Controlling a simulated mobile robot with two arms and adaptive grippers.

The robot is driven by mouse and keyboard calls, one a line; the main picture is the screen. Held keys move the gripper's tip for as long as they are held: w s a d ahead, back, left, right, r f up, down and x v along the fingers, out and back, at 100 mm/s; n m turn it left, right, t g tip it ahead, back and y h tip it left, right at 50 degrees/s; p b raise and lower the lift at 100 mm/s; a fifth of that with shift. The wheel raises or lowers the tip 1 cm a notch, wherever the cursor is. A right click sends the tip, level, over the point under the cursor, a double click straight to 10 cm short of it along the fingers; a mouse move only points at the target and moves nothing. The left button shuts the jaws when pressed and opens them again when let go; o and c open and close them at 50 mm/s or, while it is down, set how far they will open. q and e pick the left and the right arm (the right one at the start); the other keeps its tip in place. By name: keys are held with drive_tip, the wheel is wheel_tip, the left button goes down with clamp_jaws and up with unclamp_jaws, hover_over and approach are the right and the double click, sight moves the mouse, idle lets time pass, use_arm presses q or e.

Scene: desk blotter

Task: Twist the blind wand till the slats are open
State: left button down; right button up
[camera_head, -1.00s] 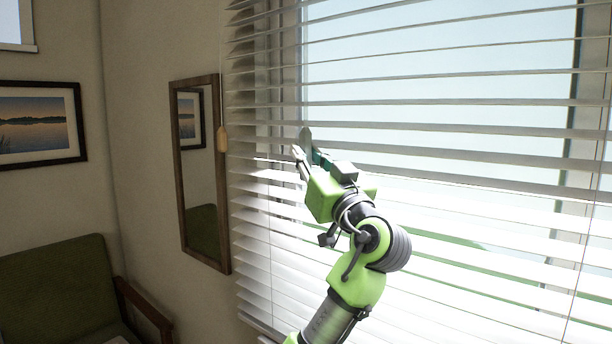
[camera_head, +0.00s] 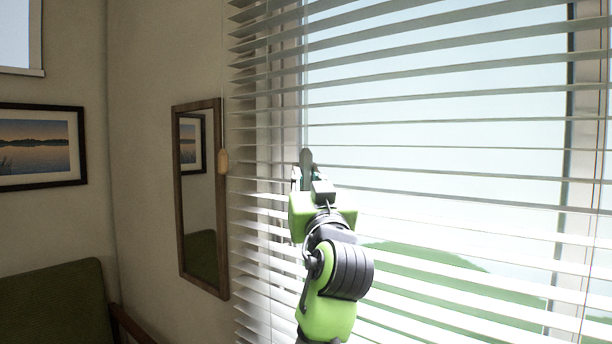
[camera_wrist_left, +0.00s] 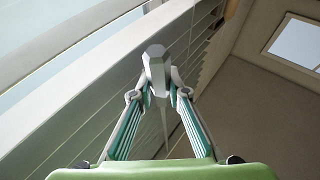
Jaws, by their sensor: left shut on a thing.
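The blind (camera_head: 440,110) hangs across the window. Its slats are tilted nearly flat, with wide gaps that show pale sky and a green hill. The slats lower down look closer together and brighter. My right gripper is out of view.
A cord pull (camera_head: 223,161) hangs at the blind's left edge, beside a framed mirror (camera_head: 200,200) on the wall. A picture (camera_head: 40,147) and a green chair (camera_head: 55,305) are farther left.

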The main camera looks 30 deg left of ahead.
use_arm(q)
drive_tip(key=c, duration=1.9)
unclamp_jaws()
drive_tip(key=v, duration=1.2)
